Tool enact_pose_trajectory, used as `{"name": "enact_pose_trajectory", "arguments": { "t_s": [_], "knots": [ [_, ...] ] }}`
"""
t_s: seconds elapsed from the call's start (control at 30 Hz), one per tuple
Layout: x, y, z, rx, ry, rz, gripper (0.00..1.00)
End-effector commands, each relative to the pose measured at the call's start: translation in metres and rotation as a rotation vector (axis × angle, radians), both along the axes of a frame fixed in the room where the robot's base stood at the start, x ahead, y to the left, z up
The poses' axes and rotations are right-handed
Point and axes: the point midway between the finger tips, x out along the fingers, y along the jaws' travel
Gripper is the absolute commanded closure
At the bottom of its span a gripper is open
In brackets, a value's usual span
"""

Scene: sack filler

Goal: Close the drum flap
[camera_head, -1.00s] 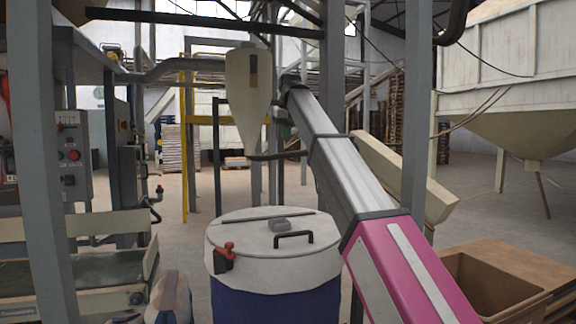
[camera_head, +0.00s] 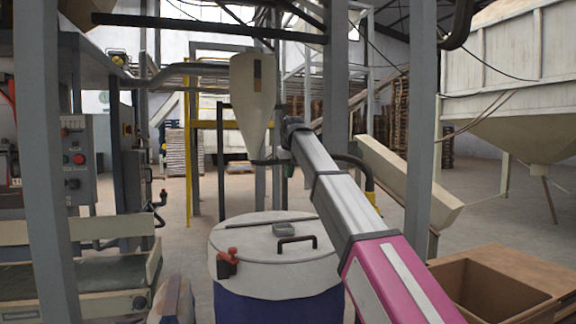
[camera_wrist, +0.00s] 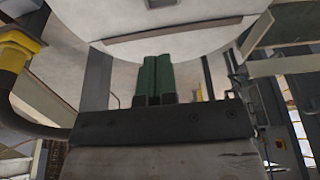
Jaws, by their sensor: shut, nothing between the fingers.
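The drum (camera_head: 275,308) is blue with a white top and stands at the lower middle of the head view. A dark straight bar crosses its lid, with a grey block (camera_head: 265,230) beside it. The flap (camera_head: 260,247) seems to be the near part of the lid, with a black handle (camera_head: 296,241); it looks flat, but I cannot tell whether it is fully closed. My gripper (camera_wrist: 152,72) shows in the wrist view with its green fingers together and empty. The drum's white top (camera_wrist: 215,40) appears beyond them; contact is not clear.
A red clamp (camera_head: 228,258) sits on the drum's left rim. A pale cone (camera_head: 252,100) hangs behind the drum. Grey posts (camera_head: 417,130) stand left and right. A brown open box (camera_head: 490,285) is at lower right, a conveyor (camera_head: 80,280) at lower left.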

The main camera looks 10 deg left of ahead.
Motion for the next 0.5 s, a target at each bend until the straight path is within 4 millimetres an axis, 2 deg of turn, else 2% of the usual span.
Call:
{"name": "enact_pose_trajectory", "arguments": {
  "t_s": [0.5],
  "knots": [
    [-0.0035, -0.0021, -0.0049, 0.003, -0.005, 0.0, 1.0]
  ]
}}
